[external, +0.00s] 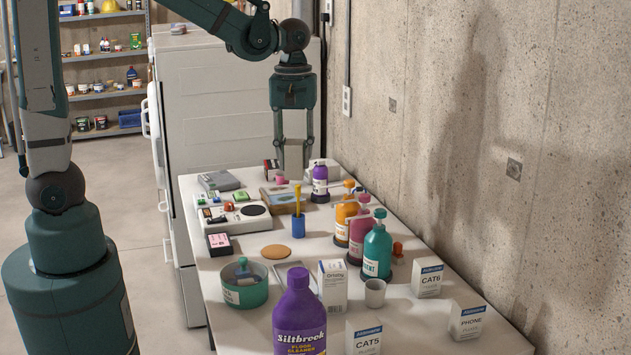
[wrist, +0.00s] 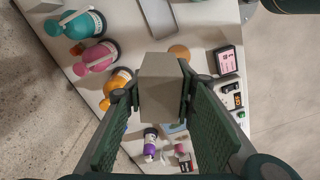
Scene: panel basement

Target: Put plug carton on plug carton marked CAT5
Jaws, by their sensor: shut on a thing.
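My gripper (external: 293,145) is above the far part of the table, shut on a plain grey-beige carton (wrist: 160,85). In the wrist view the carton sits between both fingertips, and no label shows on the faces in sight. In the external view the held carton (external: 293,158) is a pale shape between the fingers, raised above the tabletop. The plug carton marked CAT5 (external: 364,340) stands at the table's near edge, white with a blue band, cut off by the frame's bottom. It is far from my gripper, and I cannot make it out in the wrist view.
Similar cartons marked CAT6 (external: 427,280) and PHONE (external: 467,321) stand at the near right. A tall purple bottle (external: 299,318), a white carton (external: 332,287) and a grey cup (external: 375,292) are near CAT5. Teal, pink and orange bottles line the right side.

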